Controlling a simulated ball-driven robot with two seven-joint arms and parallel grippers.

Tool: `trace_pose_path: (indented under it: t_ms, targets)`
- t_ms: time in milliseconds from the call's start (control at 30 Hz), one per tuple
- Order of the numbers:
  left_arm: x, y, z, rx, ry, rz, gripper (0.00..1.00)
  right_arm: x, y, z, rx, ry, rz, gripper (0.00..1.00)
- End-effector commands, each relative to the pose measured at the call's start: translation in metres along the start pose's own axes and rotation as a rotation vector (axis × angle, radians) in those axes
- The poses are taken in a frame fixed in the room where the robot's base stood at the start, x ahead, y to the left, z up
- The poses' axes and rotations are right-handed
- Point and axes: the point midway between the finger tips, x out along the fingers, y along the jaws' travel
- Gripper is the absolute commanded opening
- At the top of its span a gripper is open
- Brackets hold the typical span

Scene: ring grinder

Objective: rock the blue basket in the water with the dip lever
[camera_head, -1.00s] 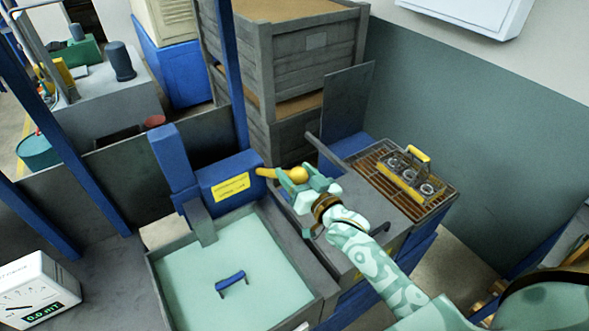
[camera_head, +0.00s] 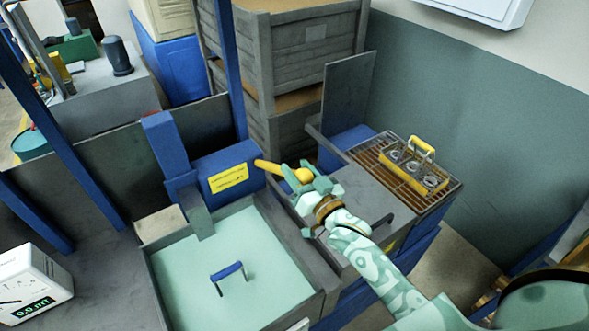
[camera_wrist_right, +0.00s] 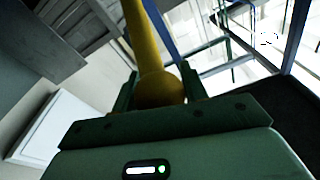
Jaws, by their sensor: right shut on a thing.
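The yellow dip lever (camera_head: 276,168) comes out of the right side of a blue housing (camera_head: 228,172) with a yellow label. It slopes down to its ball knob. My right gripper (camera_head: 308,178) is shut on the knob; the right wrist view also shows the knob (camera_wrist_right: 160,90) between the fingers and the yellow shaft beyond it. The blue basket's handle (camera_head: 226,271) stands above the pale green water (camera_head: 200,265) in the tank. The basket's body is hidden under the water. My left gripper is out of view.
A yellow basket (camera_head: 395,172) with several rings stands on a brown grate (camera_head: 372,158) at the right. A grey top (camera_head: 365,205) lies beneath my right arm. Tall grey crates (camera_head: 300,60) stand behind.

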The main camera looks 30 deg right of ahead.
Motion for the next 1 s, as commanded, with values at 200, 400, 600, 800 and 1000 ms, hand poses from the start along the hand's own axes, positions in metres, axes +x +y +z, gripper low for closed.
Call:
trace_pose_path:
  t_ms: [200, 400, 600, 800, 1000]
  targets:
    - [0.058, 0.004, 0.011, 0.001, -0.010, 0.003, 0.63, -0.029, 0.014, 0.049, 0.003, 0.102, -0.027, 0.03]
    - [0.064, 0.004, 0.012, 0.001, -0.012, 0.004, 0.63, -0.043, 0.019, 0.064, 0.002, 0.113, -0.030, 0.02]
    - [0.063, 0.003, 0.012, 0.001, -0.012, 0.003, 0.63, -0.044, 0.019, 0.064, 0.001, 0.112, -0.030, 0.03]
    - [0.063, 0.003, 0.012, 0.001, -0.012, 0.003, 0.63, -0.044, 0.019, 0.064, 0.001, 0.113, -0.030, 0.60]
    - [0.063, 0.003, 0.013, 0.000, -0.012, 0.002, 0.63, -0.044, 0.019, 0.063, 0.002, 0.115, -0.031, 0.64]
